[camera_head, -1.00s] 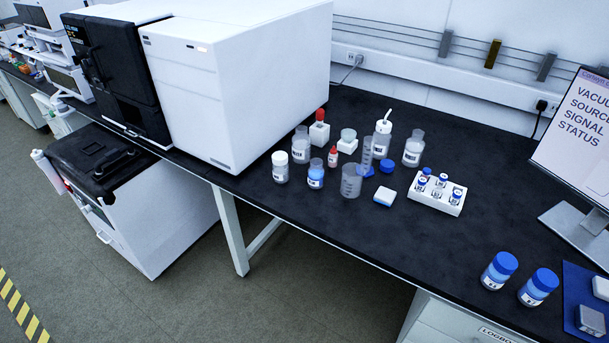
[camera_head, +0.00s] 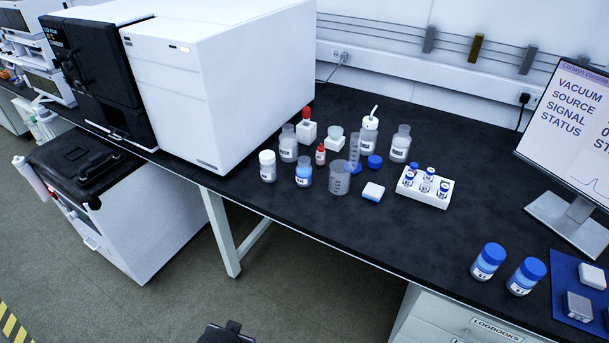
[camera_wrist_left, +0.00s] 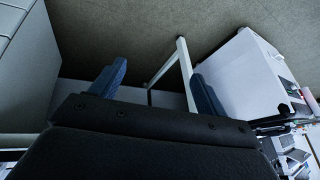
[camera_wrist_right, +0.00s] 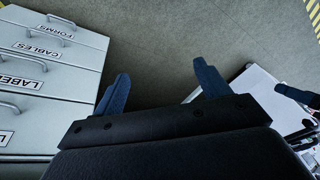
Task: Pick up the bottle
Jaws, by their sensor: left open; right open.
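Several bottles stand upright on the black bench in the head view, and I cannot tell which one the task means. A white-capped bottle (camera_head: 268,167) and a small blue-liquid bottle (camera_head: 304,173) stand at the front left of a cluster. Clear bottles (camera_head: 288,145) (camera_head: 400,146) and a white wash bottle (camera_head: 369,133) stand behind. Two blue-capped bottles (camera_head: 488,262) (camera_head: 525,276) stand at the front right. My left gripper (camera_wrist_left: 158,75) and my right gripper (camera_wrist_right: 162,72) are open and empty in their wrist views, away from all bottles.
A beaker (camera_head: 340,178), a white vial rack (camera_head: 425,188) and a red-bulb dropper (camera_head: 306,127) crowd the cluster. A large white instrument (camera_head: 220,80) stands left, a monitor (camera_head: 570,130) right. Bare bench (camera_head: 430,228) lies between the rack and the blue-capped bottles.

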